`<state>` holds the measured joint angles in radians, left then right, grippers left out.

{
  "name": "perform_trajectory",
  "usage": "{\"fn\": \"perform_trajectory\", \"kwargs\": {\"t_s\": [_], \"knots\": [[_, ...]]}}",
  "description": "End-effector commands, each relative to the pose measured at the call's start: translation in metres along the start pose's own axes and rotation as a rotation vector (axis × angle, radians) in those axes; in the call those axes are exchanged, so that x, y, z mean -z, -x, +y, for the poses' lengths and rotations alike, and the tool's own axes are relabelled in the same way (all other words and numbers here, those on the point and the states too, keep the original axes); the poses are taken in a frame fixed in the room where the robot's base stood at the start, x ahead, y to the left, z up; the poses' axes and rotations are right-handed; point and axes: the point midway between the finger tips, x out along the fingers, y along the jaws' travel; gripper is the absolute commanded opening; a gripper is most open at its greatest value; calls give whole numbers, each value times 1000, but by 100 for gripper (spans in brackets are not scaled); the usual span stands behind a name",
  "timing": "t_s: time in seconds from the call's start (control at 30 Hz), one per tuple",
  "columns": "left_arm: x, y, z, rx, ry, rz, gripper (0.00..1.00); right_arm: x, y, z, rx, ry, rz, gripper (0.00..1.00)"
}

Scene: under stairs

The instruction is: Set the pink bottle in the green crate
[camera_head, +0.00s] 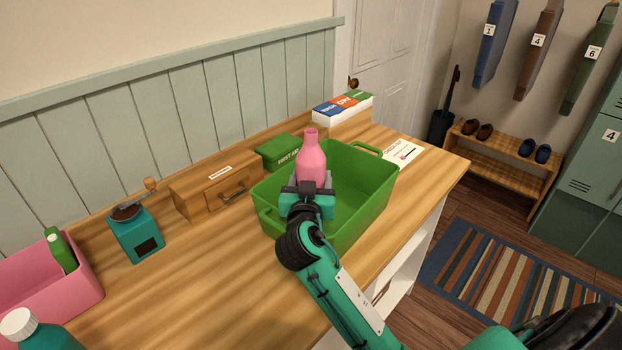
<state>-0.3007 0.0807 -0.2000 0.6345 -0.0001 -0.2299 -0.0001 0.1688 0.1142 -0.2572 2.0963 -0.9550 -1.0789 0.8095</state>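The pink bottle (311,160) stands upright over the left part of the green crate (362,215), within its rim as seen in the head view. My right gripper (309,187) is at the bottle's lower body, with its fingers around it, and looks shut on it. The bottle's base is hidden behind the gripper, so I cannot tell whether it touches the crate floor. The right side of the crate is empty. My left gripper is not in view.
A wooden drawer box (216,185), a teal grinder (135,232) and a pink bin (55,298) with a green bottle (61,250) stand left of the crate. A teal bottle (40,332) is at the lower left. The front counter is clear.

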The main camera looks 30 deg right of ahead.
Motion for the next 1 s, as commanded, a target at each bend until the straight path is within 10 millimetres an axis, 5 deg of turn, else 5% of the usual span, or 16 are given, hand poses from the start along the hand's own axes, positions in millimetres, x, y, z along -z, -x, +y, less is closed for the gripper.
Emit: {"fn": "perform_trajectory", "kwargs": {"t_s": [0.53,0.57,0.67,1.0], "knots": [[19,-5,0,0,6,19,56,-12,0,0,0,3,-4,3],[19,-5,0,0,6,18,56,-12,0,0,0,3,-5,59],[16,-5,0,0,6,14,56,-13,0,0,0,4,-7,79],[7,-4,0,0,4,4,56,-14,0,0,-1,8,-12,79]]}}
